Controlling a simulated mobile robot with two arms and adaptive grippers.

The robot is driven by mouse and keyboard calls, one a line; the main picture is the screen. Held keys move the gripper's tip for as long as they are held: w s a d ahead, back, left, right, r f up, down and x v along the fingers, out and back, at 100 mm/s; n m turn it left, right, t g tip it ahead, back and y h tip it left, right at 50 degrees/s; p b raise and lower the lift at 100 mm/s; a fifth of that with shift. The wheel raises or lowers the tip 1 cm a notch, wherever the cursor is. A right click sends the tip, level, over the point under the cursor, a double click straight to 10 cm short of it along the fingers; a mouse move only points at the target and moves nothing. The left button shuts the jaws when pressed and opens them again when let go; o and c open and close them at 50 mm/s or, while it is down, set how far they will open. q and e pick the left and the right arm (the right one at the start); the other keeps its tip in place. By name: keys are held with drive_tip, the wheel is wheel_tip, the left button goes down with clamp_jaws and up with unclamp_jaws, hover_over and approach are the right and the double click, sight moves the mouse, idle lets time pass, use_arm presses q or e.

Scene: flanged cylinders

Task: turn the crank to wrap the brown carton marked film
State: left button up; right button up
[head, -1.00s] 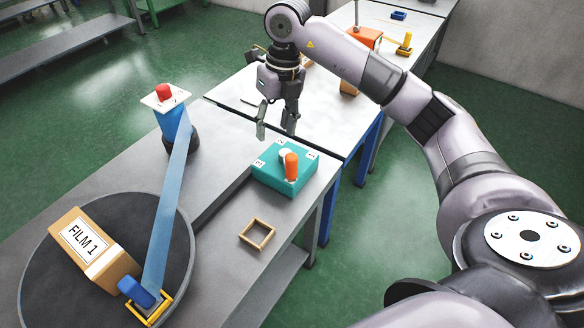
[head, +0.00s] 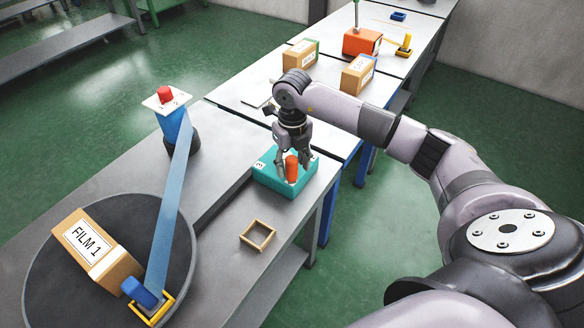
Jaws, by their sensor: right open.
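The brown carton marked FILM 1 (head: 88,243) lies on the dark round turntable (head: 45,290) at the lower left. A blue film strip (head: 172,205) runs from the blue roll (head: 175,124) on its post to a blue piece (head: 138,290) in a yellow clamp (head: 155,312) beside the carton. The teal crank box (head: 268,184) stands at the table's right edge with an orange crank handle (head: 291,170) upright on it. My right gripper (head: 292,172) is open, pointing down at the handle, its fingers around or just behind it; I cannot tell whether they touch. My left gripper is not in view.
A small wooden square frame (head: 244,237) lies in front of the crank box. Two more brown cartons (head: 298,56) (head: 356,76) and an orange box (head: 361,42) stand on the white tables behind. The grey table between turntable and crank box is largely clear.

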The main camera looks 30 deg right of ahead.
drive_tip(key=shift+f, duration=1.3)
drive_tip(key=shift+c, duration=0.3)
clamp_jaws()
